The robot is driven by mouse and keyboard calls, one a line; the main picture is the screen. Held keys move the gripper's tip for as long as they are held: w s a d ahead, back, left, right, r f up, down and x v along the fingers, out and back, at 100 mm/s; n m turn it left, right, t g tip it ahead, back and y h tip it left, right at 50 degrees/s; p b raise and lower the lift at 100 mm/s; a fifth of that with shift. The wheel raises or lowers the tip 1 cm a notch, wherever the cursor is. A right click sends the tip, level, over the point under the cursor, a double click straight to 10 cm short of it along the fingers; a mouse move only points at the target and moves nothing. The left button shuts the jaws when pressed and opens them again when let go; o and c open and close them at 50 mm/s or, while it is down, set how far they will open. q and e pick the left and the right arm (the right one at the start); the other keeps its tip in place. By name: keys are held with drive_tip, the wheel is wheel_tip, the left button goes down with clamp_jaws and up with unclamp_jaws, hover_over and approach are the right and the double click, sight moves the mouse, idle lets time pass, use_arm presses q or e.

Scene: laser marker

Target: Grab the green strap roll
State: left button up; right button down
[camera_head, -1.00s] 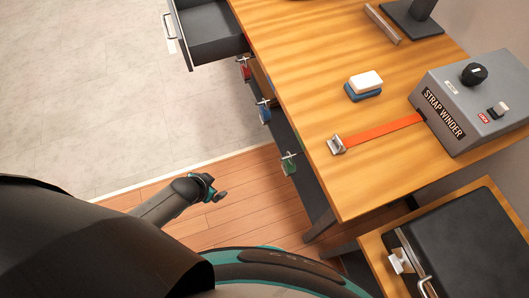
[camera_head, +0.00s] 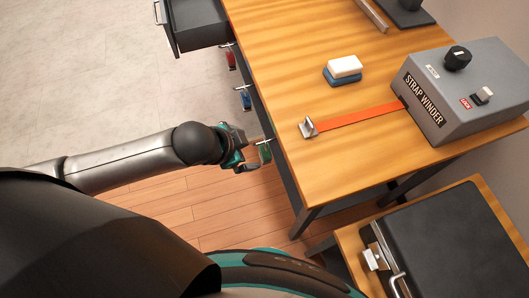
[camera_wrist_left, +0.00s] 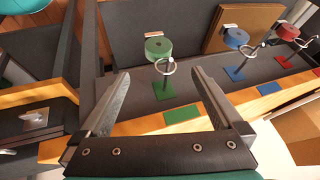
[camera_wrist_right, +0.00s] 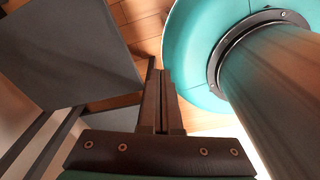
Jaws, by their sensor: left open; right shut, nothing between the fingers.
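The green strap roll (camera_wrist_left: 158,47) hangs at a metal ring hook on the dark side of the workbench, above a green label. In the head view the green roll (camera_head: 264,153) sits below the bench's left edge. My left gripper (camera_head: 249,163) is just left of it in the head view. In the left wrist view my left gripper (camera_wrist_left: 161,76) is open and empty. Its fingertips point toward the roll, which shows between and beyond them; contact is not visible. My right gripper (camera_wrist_right: 160,70) is shut and empty; it does not show in the head view.
A blue roll (camera_wrist_left: 236,38) and a red roll (camera_wrist_left: 289,31) hang beside the green one. An open drawer (camera_head: 200,25) juts out farther along. On the bench are the strap winder (camera_head: 462,90), an orange strap (camera_head: 360,116) and a blue-white block (camera_head: 343,70).

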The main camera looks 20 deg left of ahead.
sight(262, 151)
use_arm(q)
drive_tip(key=b+x, duration=0.2)
drive_tip(key=x, duration=0.5)
drive_tip(key=shift+w+d+f, duration=0.1)
drive_tip(key=shift+f, duration=0.05)
drive_tip(key=b+x, duration=0.2)
drive_tip(key=x, duration=0.2)
drive_tip(key=shift+f+b, duration=0.2)
drive_tip(key=shift+b, duration=0.1)
drive_tip(key=shift+d+f, duration=0.1)
drive_tip(key=shift+f, duration=0.15)
drive_tip(key=shift+w+f, duration=0.1)
drive_tip(key=c, duration=1.4)
use_arm(e)
drive_tip(key=f, duration=0.1)
drive_tip(key=d+f, duration=0.1)
drive_tip(key=f, duration=0.3)
drive_tip(key=shift+w+d+f, duration=0.1)
drive_tip(key=shift+w+d, duration=0.2)
drive_tip(key=shift+w, duration=0.05)
